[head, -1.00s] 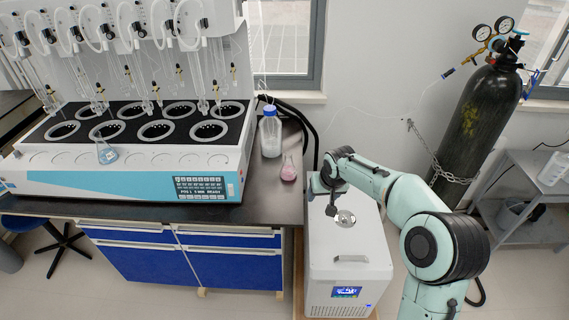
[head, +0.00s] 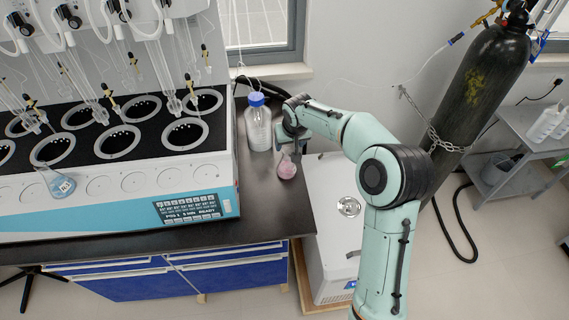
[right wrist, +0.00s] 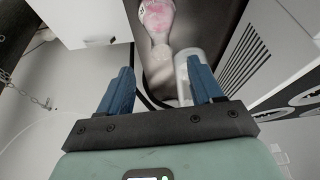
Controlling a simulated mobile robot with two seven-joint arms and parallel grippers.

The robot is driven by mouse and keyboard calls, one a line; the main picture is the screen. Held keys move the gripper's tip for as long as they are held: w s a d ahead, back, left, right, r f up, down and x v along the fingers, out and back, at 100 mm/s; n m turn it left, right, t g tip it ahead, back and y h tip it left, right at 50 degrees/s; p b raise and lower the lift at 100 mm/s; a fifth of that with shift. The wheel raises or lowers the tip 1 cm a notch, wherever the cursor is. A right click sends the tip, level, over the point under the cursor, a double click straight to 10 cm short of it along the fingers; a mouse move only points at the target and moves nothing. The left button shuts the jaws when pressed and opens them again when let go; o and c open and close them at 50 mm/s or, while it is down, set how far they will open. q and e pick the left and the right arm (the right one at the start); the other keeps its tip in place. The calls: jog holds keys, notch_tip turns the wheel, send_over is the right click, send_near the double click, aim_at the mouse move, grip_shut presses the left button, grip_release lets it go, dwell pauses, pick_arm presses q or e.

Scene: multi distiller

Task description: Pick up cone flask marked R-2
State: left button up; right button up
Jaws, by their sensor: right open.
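A small cone flask with pink liquid (head: 287,168) stands upright on the dark bench top near its right end. It shows at the top of the right wrist view (right wrist: 157,18), with a label I cannot read. Another cone flask with blue liquid (head: 60,184) sits at the left on the distiller's front ledge; its label is too small to read surely. My right gripper (head: 296,143) is at the pink flask's upper end, partly hiding its neck. In the wrist view its two blue fingers (right wrist: 162,78) are spread, with the flask beyond them. My left gripper is not in view.
A blue-capped clear bottle (head: 258,125) stands just left of my right gripper. The white distiller (head: 110,212) with its row of black wells fills the left. A white box unit (head: 335,190) stands right of the bench, and a dark gas cylinder (head: 478,85) is chained farther right.

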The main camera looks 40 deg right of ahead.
aim_at(287, 162)
jog(key=x, duration=0.3)
jog(key=shift+w+f, duration=0.25)
jog(key=shift+p+x, duration=0.5)
jog(key=shift+x, duration=2.25)
jog(key=shift+s+a, duration=0.1)
jog(key=shift+s, duration=0.05)
jog(key=shift+c, duration=0.6)
grip_shut()
